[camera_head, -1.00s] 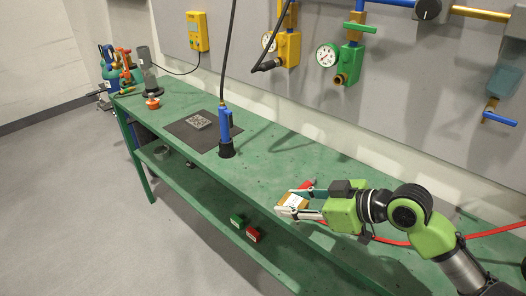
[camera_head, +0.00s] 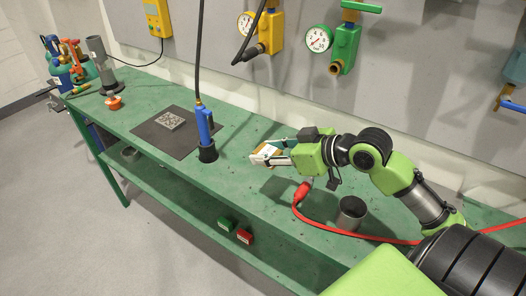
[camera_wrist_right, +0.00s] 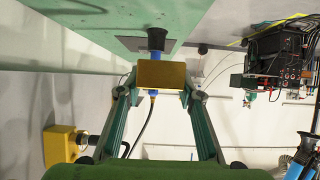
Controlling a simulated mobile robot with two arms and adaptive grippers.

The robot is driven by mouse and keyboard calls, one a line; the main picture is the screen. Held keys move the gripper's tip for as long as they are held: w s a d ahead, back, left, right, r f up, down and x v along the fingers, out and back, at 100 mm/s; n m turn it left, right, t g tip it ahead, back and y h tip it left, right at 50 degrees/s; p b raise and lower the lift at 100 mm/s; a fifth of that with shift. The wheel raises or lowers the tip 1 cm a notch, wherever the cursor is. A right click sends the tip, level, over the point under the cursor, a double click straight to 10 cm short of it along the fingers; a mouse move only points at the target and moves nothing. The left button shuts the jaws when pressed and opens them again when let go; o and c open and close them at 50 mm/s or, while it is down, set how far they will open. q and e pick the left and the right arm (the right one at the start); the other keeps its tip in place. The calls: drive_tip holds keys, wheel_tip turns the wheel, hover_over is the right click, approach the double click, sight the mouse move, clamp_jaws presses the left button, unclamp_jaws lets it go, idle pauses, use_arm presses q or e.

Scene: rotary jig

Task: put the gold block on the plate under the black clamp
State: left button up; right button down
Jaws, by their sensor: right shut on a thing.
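My right gripper (camera_head: 267,152) is shut on the gold block (camera_wrist_right: 161,75), above the green bench and to the right of the blue tool. The block's gold face fills the gap between the fingertips in the right wrist view. A small grey patterned plate (camera_head: 171,121) lies on a dark mat (camera_head: 160,139) left of the blue tool, apart from the gripper. I cannot make out the black clamp for sure; a black machine (camera_wrist_right: 281,55) shows at the right of the wrist view. My left gripper is not in view.
The blue tool (camera_head: 205,127), with a black foot, stands on the green bench (camera_head: 130,90) under a cable, close to the block. A red hose plug (camera_head: 302,192) and grey cup (camera_head: 351,213) are nearer me. An orange knob (camera_head: 114,102) sits far left. Gauges hang behind.

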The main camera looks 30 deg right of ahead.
drive_tip(key=w+d+f+p, duration=0.1)
drive_tip(key=w+d+f, duration=0.6)
drive_tip(key=shift+w+d, duration=0.15)
drive_tip(key=shift+d, duration=0.05)
drive_tip(key=shift+w+d+f, duration=0.2)
drive_tip(key=shift+w+f, duration=0.1)
drive_tip(key=shift+f, duration=0.15)
drive_tip(key=shift+w+d+f, duration=0.1)
drive_tip(key=shift+f, duration=0.1)
wheel_tip(320, 180, down, 2)
drive_tip(key=shift+f+p, duration=0.1)
drive_tip(key=shift+p, duration=0.35)
drive_tip(key=shift+f, duration=0.5)
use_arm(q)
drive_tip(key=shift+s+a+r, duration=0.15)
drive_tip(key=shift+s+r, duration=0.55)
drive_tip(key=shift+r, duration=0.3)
